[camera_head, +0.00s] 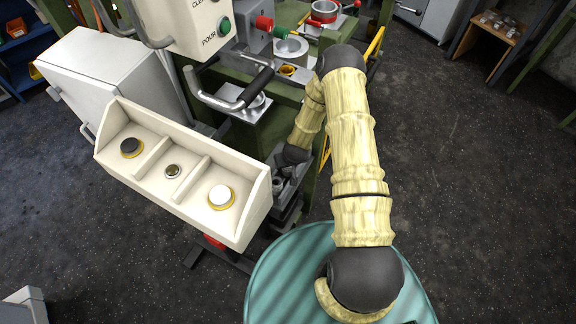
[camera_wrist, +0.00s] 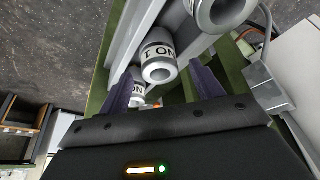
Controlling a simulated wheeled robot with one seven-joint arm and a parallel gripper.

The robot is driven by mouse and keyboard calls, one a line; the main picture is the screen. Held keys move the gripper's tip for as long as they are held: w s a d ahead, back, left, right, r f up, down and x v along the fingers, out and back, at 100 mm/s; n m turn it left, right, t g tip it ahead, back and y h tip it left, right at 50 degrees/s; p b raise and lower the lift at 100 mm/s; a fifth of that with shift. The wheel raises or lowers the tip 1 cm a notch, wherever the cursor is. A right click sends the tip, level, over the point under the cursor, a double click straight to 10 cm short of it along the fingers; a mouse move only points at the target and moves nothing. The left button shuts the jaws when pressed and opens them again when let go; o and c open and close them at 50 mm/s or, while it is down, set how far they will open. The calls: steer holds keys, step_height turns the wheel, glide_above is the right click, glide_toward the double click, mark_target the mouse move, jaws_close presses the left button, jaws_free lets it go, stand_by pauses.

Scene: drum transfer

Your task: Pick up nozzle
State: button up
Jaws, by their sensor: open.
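Several silver cylindrical nozzles with white printed bands sit in a row on a grey rail in the wrist view. One nozzle (camera_wrist: 158,66) shows between my fingertips, its round open end towards me. A second nozzle (camera_wrist: 215,12) is cut off at the top right, and another (camera_wrist: 138,96) shows partly behind the left finger. My gripper (camera_wrist: 163,72) is open and empty, its two dark purple fingers on either side of the middle nozzle; contact cannot be told. In the head view my gripper (camera_head: 283,172) points down at the green machine, and the nozzles there are mostly hidden.
A cream tray (camera_head: 180,205) with three round buttons juts out left of my gripper. A lever (camera_head: 255,90) with a black grip and a control box (camera_head: 195,20) stand above. A grey cabinet (camera_head: 95,80) is at left.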

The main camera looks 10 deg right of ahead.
steer(key=shift+w+f, duration=0.2)
steer(key=shift+f, duration=0.3)
steer(key=c, duration=1.2)
steer(key=shift+r, duration=0.15)
step_height(320, 180, up, 10)
steer(key=shift+f+b, duration=0.1)
steer(key=shift+b, duration=0.7)
